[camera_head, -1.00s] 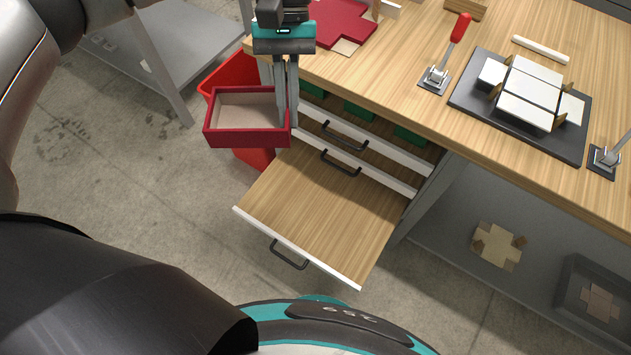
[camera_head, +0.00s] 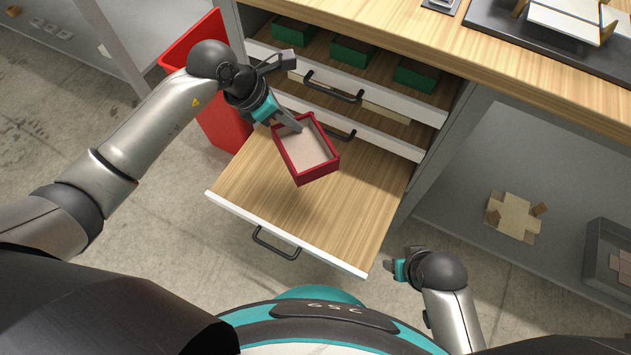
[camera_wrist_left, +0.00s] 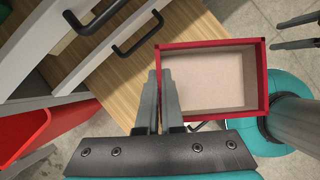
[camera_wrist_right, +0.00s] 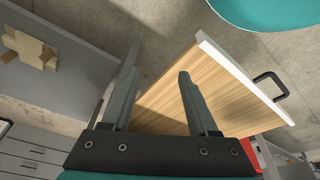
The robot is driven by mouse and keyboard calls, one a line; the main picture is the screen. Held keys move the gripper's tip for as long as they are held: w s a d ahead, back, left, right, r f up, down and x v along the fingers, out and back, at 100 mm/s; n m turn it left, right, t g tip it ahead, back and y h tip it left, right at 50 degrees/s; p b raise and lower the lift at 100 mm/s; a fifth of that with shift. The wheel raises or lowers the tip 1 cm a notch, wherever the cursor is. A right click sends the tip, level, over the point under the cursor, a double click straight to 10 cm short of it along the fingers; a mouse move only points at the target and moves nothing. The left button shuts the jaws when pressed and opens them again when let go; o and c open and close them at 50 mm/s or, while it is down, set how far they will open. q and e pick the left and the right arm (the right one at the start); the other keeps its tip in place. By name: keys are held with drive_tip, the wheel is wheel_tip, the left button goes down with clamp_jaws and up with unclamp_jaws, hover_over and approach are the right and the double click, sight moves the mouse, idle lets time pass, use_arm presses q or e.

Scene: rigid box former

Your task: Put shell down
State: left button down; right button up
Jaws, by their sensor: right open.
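The shell is an open red box (camera_head: 322,169) with a beige inside, over the open bottom drawer (camera_head: 240,197) in the head view. My left gripper (camera_head: 292,124) is shut on the shell's wall at its upper left side. The left wrist view shows the two fingers close together at the shell's left wall (camera_wrist_left: 159,92). I cannot tell whether the shell touches the drawer floor. My right gripper (camera_head: 390,265) is open and empty, right of the drawer's front corner. The right wrist view shows its fingers (camera_wrist_right: 155,95) apart, with the drawer (camera_wrist_right: 200,90) beyond.
Green boxes (camera_head: 350,50) sit in the upper drawer behind. A red bin (camera_head: 215,105) stands left of the drawers. The wooden bench top (camera_head: 520,85) lies above to the right. A flat cross-shaped blank (camera_head: 513,215) lies on the lower shelf. The pulled-out drawer is otherwise bare.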

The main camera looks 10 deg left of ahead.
use_arm(q)
wheel_tip(320, 180, down, 3)
drive_tip(key=a+n+t+b, duration=0.1)
drive_tip(key=a+n, duration=0.1)
drive_tip(key=n, duration=0.1)
drive_tip(key=y+b, duration=0.1)
drive_tip(key=b, duration=0.3)
hover_over(290, 181)
wheel_tip(290, 181, down, 9)
use_arm(e)
wheel_tip(290, 181, up, 9)
drive_tip(key=w+t, duration=0.1)
drive_tip(key=t, duration=0.1)
use_arm(q)
wheel_tip(290, 181, down, 7)
drive_tip(key=b, duration=0.4)
drive_tip(key=shift+r, duration=0.1)
drive_tip(key=shift+f, duration=0.3)
drive_tip(key=shift+f+b, duration=0.5)
drive_tip(key=shift+f, duration=0.1)
drive_tip(key=shift+f+b, duration=0.55)
drive_tip(key=shift+f, duration=0.75)
use_arm(e)
drive_tip(key=w+a+r+t+y, duration=0.3)
drive_tip(key=w+a+t+y, duration=0.2)
drive_tip(key=a+t, duration=0.5)
drive_tip(key=shift+a+t+y, duration=0.3)
drive_tip(key=shift+a, duration=0.25)
